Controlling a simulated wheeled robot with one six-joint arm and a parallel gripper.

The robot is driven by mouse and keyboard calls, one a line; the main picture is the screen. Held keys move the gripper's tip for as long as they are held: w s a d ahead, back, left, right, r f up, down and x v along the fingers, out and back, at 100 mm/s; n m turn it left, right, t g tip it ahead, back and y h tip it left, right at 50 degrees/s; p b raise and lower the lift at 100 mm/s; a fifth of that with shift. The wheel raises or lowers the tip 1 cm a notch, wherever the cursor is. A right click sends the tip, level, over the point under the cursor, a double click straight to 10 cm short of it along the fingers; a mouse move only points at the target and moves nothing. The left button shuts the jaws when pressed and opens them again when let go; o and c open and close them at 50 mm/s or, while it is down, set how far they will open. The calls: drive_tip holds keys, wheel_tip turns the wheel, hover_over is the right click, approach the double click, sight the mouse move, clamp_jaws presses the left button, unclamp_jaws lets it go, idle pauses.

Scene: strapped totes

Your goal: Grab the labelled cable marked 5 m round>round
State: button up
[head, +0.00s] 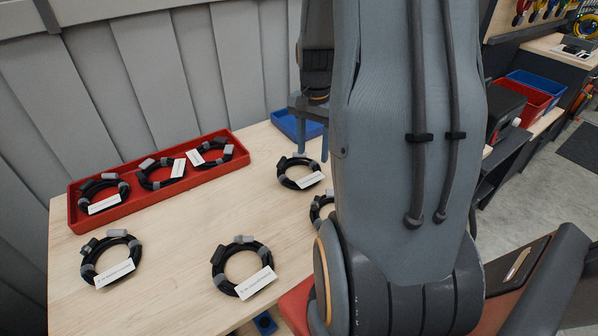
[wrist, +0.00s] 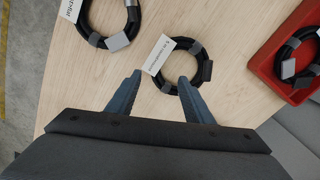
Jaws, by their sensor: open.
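Several coiled black cables with grey connectors and white labels lie on the wooden table. One cable (head: 284,175) lies right of the red tray, just below my gripper (head: 312,154). In the wrist view my gripper (wrist: 160,79) is open and empty, its fingertips at the near side of a cable (wrist: 203,55) with a white label. The label print is too small to read surely. Other loose cables lie at the front left (head: 88,267) and front middle (head: 217,268). Another cable (head: 316,208) is partly hidden by my arm.
A red tray (head: 75,213) at the back left holds three similar labelled cables. A blue tray (head: 285,123) stands behind my gripper. A grey panelled wall rises behind the table. Bare table (head: 185,220) lies between the tray and the front cables.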

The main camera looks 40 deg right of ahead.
sight(314, 176)
drive_tip(key=shift+s+d+f, duration=0.1)
drive_tip(key=shift+d+f, duration=0.15)
drive_tip(key=shift+d, duration=0.15)
drive_tip(key=shift+f, duration=0.4)
drive_tip(key=shift+s+a+f+p, duration=0.15)
drive_tip(key=shift+f+p, duration=0.4)
drive_tip(key=shift+f, duration=1.1)
drive_tip(key=shift+s+a+f+p, duration=0.1)
drive_tip(key=shift+f+p, duration=0.45)
drive_tip(key=shift+f, duration=1.1)
clamp_jaws()
